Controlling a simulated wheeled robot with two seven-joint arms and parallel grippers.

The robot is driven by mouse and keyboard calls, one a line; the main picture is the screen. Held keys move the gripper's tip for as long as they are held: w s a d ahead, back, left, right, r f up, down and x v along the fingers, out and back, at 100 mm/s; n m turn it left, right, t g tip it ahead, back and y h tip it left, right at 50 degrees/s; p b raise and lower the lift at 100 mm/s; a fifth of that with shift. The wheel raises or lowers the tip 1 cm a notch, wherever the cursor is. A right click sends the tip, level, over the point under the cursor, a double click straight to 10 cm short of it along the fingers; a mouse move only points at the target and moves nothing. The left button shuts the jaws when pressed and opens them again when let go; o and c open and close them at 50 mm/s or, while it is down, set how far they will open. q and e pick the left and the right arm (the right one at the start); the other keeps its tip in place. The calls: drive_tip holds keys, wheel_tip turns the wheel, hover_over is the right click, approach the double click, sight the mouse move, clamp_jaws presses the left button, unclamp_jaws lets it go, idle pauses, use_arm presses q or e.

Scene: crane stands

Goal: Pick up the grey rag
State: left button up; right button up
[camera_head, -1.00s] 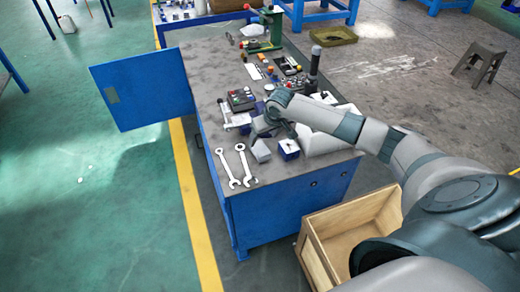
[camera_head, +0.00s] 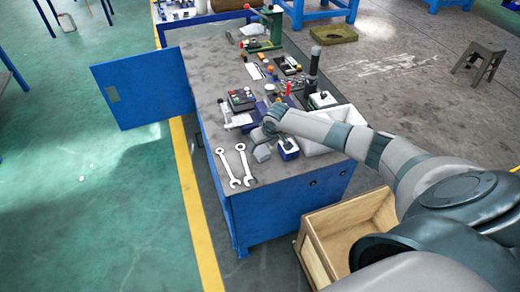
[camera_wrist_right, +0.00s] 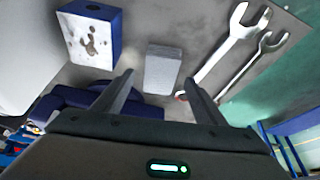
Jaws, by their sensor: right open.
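A small grey block-like piece (camera_head: 262,153), which looks like the folded grey rag, lies on the workbench top between the wrenches and a blue box with a white top. In the right wrist view the grey piece (camera_wrist_right: 163,70) lies just beyond my right fingertips, between their lines. My right gripper (camera_wrist_right: 159,78) is open with nothing between its fingers. In the head view my right gripper (camera_head: 266,138) is over the bench, beside the grey piece, its fingers mostly hidden by the wrist. My left gripper is not in view.
Two wrenches (camera_head: 238,166) lie left of the grey piece. The blue box (camera_head: 288,149) stands close on its right, before a white bin (camera_head: 335,130). Tools crowd the bench behind. A wooden crate (camera_head: 318,255) stands on the floor at the bench's front right.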

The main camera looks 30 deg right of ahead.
sight(260, 151)
drive_tip(key=shift+x, duration=1.25)
drive_tip(key=c, duration=1.1)
